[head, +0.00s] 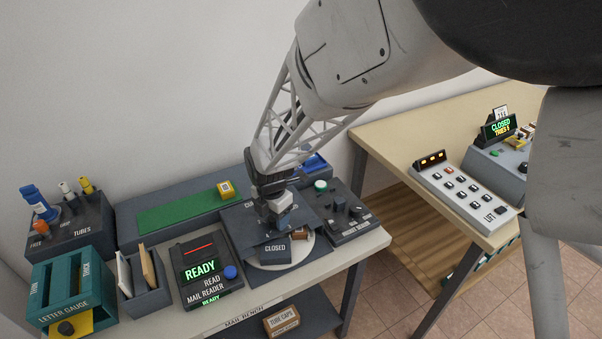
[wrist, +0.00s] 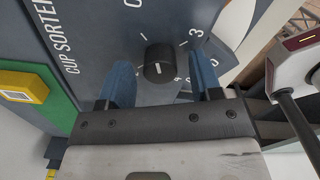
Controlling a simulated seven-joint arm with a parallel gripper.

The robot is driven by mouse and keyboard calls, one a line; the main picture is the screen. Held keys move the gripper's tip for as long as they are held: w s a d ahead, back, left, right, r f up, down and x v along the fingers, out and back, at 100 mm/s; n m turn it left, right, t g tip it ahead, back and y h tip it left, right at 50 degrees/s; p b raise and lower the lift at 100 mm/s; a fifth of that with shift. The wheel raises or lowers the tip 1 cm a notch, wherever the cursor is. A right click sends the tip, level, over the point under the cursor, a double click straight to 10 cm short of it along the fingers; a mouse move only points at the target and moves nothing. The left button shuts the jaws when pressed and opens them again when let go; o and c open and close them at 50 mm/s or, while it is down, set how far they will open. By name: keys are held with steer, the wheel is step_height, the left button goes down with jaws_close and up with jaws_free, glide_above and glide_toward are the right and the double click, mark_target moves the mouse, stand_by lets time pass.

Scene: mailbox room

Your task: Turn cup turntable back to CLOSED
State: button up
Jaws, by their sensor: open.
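The cup turntable is a white disc (head: 257,265) on a dark panel. A dark blue block (head: 276,250) marked CLOSED stands at its front. In the wrist view a dark round knob (wrist: 159,63) with a white pointer line shows between my open blue fingers (wrist: 160,82). Tick marks and numbers such as 0 and 3 surround it on a panel marked CUP SORTER (wrist: 105,30). I see a gap on each side of the knob. I cannot tell how deep the fingers sit.
A control panel (head: 349,232) with knobs and a green button stands right of the turntable. The READY mail reader (head: 205,275) is on the left. A green strip (head: 180,210) with a yellow block (head: 226,189) lies behind. Another table (head: 400,135) stands right.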

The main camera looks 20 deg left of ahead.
steer(key=shift+f, duration=0.3)
steer(key=shift+c, duration=0.2)
jaws_close()
steer(key=shift+n, duration=2.4)
steer(key=shift+o, duration=0.2)
jaws_free()
